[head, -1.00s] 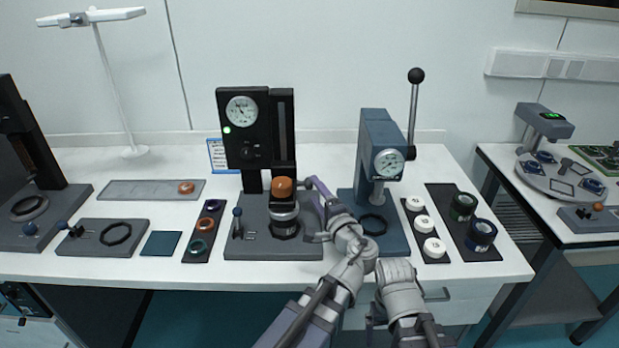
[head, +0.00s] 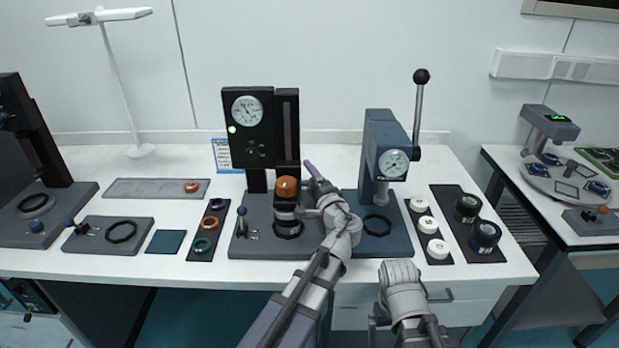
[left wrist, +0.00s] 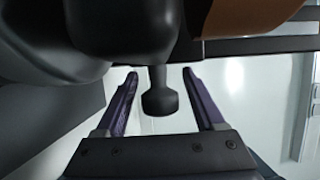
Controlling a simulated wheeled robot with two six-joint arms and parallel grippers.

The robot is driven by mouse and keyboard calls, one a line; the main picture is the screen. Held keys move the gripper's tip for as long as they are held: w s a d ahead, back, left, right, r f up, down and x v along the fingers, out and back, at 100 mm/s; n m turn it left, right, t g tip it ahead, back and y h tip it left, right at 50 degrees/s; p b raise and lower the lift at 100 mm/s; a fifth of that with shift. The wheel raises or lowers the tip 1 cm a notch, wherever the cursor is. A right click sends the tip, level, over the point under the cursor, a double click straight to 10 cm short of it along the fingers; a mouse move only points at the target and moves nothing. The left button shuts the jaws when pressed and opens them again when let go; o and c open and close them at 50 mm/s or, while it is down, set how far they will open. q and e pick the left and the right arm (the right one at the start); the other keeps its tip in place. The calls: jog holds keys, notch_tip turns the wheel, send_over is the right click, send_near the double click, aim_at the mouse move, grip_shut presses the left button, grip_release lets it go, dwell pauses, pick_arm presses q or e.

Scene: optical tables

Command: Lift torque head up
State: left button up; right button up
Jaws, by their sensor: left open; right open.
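The torque head is part of the black press with a round gauge (head: 247,111). Its orange part (head: 287,186) sits low, directly above a dark cylindrical piece with a pale band (head: 287,215) on the grey base. My left gripper (head: 312,180) is at the right side of the orange part. In the left wrist view its open fingers (left wrist: 160,73) stand on either side of a black knob (left wrist: 160,101) on a short stem, with gaps on both sides. The orange part also shows there (left wrist: 252,15). My right arm is low in the head view; its gripper cannot be made out.
A blue-grey lever press (head: 385,150) stands close to the right of my left arm. White rings (head: 428,225) and dark rolls (head: 485,234) lie further right. A tray of coloured rings (head: 209,229) and a small lever (head: 241,220) are left.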

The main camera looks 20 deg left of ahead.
pick_arm(q)
jog(key=shift+c, duration=0.2)
grip_shut()
dwell(1.1)
